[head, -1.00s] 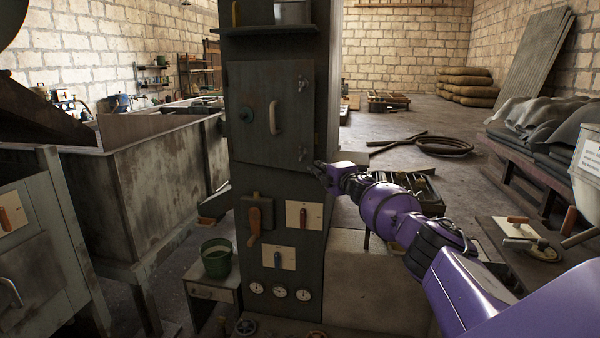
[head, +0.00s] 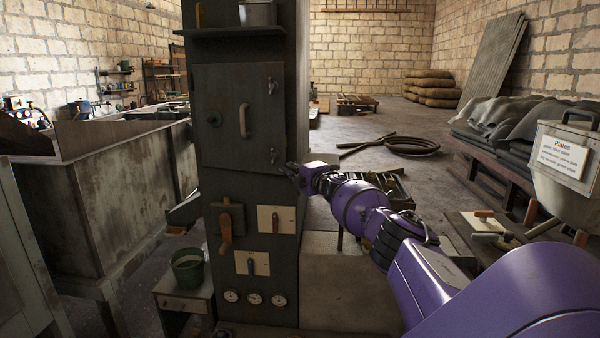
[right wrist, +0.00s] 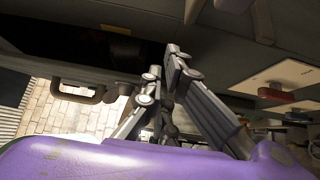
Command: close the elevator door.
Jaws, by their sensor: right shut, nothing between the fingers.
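The elevator door (head: 236,112) is a dark metal panel on the front of the tall dark column (head: 228,185). It has an upright pale handle (head: 244,120), a round green knob on its left and latch-like fittings along its right side. Its lower edge slants against the column, so it appears ajar with its right edge outward. My right gripper (head: 290,169) is shut and empty beside the door's lower right corner; contact cannot be told. In the right wrist view the closed fingers (right wrist: 168,82) are near a handle (right wrist: 82,93) and a dark gap. My left gripper is out of view.
Below the door are lever switches (head: 276,219) and several dials. A green bucket (head: 188,268) stands on a small cabinet at left. A large metal bin (head: 125,190) is further left. A pale block (head: 345,280) stands under my right arm, and a labelled container (head: 567,165) is at right.

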